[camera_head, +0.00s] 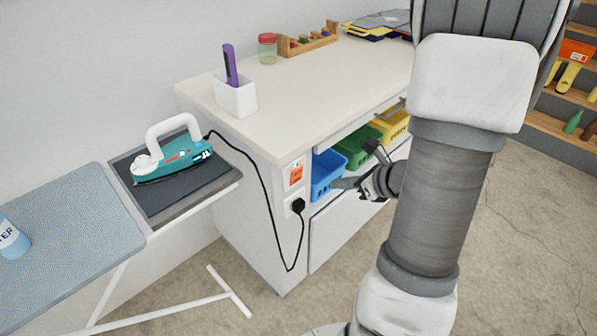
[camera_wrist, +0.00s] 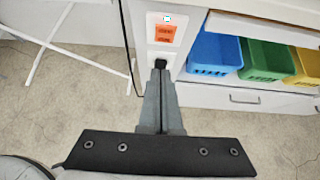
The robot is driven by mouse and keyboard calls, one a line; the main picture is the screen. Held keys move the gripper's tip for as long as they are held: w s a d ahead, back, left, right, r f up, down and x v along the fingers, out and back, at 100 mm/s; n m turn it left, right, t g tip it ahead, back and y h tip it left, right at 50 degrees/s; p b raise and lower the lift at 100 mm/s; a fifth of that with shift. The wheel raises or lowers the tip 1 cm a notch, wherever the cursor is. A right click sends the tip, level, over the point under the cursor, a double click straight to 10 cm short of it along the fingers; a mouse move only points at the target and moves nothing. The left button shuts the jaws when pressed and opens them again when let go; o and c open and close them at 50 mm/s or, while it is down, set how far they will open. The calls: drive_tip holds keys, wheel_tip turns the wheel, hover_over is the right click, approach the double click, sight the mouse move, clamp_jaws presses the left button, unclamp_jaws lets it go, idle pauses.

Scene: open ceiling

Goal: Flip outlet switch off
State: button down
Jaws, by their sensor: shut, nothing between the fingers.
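The outlet switch (camera_head: 296,173) is an orange rocker on a white plate on the side of the white cabinet, above a socket (camera_head: 294,206) with a black plug in it. In the wrist view the orange switch (camera_wrist: 165,33) is at the top middle, with the black plug (camera_wrist: 161,63) below it. My gripper (camera_head: 340,183) is in front of the cabinet to the right of the switch. In the wrist view my gripper (camera_wrist: 160,66) has its fingers together, with the tips overlapping the plug in the picture. Whether they touch it I cannot tell.
A black cord (camera_head: 262,190) runs from the plug to a teal iron (camera_head: 172,155) on a dark rest. Blue (camera_head: 325,172), green (camera_head: 357,148) and yellow (camera_head: 392,124) bins sit in the cabinet's open shelf. A blue ironing board (camera_head: 85,225) stands at left.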

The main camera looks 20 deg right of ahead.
drive_tip(key=shift+d, duration=0.15)
drive_tip(key=b, duration=0.3)
approach(296, 176)
drive_tip(key=x, duration=0.5)
drive_tip(key=shift+s+f, duration=0.25)
drive_tip(key=shift+f, duration=0.1)
drive_tip(key=shift+w, duration=0.55)
